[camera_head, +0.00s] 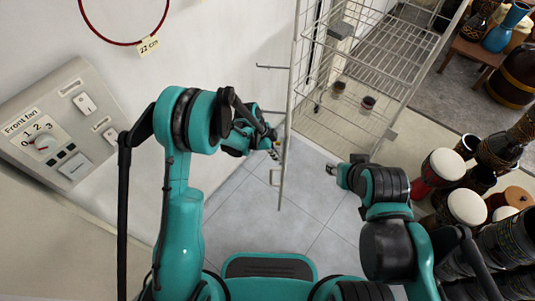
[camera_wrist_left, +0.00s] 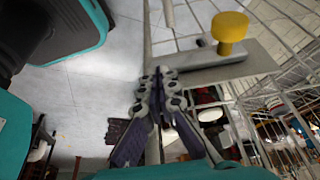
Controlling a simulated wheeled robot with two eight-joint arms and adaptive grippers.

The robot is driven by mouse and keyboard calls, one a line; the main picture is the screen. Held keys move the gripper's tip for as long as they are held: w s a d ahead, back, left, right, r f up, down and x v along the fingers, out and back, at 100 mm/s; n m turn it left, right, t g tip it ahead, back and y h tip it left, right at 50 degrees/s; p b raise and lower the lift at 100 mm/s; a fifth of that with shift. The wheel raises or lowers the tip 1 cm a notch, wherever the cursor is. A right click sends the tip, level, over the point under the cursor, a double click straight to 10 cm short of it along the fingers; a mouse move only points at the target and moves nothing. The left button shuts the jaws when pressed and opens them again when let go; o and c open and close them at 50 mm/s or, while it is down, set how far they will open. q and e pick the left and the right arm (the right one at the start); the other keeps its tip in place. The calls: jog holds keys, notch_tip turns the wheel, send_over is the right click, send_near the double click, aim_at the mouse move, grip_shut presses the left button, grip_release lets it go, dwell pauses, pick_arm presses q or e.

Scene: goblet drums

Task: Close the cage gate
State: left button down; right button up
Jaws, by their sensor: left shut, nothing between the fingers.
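The wire cage (camera_head: 385,62) stands at the back, and its gate (camera_head: 287,150) shows almost edge-on as a narrow light frame swung out from the cage front. The gate is open. My left gripper (camera_head: 275,142) is beside the gate's left side, close to its bars; I cannot tell whether it touches. In the left wrist view my left gripper (camera_wrist_left: 168,78) is shut and empty, near a grey plate (camera_wrist_left: 215,66) with a yellow knob (camera_wrist_left: 230,27). My right gripper (camera_head: 333,172) is to the right of the gate, low before the cage; its fingers are too small to read.
A control panel (camera_head: 55,130) labelled "Front fan" is on the left wall. Several drums, including a red one (camera_head: 438,170), crowd the right side. Two small cups (camera_head: 367,103) are in the cage. Grey floor tiles (camera_head: 255,215) are clear below the gate.

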pick_arm(q)
jog(key=shift+d, duration=0.3)
